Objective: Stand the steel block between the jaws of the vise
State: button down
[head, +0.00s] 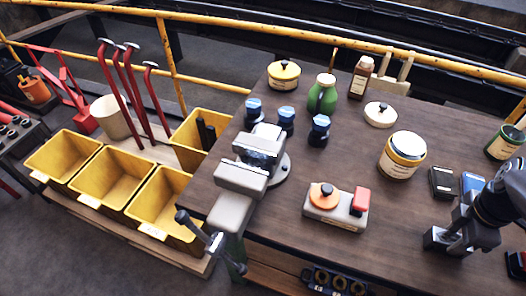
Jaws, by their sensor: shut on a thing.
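The grey vise (241,178) is mounted at the left end of the wooden workbench. Its jaws are apart, with a dark, shiny gap between them, and its handle hangs off the bench's front left edge. My gripper (452,243) is at the right side of the bench, far to the right of the vise. It is shut on the steel block (434,238), a small grey block showing at the left of the fingers. The fingers partly hide the block. I cannot tell whether the block touches the bench top.
An orange-knobbed grey device (336,206) stands between vise and gripper. A cream tin (402,155) stands behind it. Blue-capped jars (286,120) stand close behind the vise, and a green bottle (322,94) farther back. Yellow bins (118,176) are left of the bench.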

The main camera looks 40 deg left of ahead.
jog(key=shift+w+r, duration=0.1)
jog(key=shift+r, duration=0.05)
jog(key=shift+r+p, duration=1.75)
jog(key=shift+r, duration=0.2)
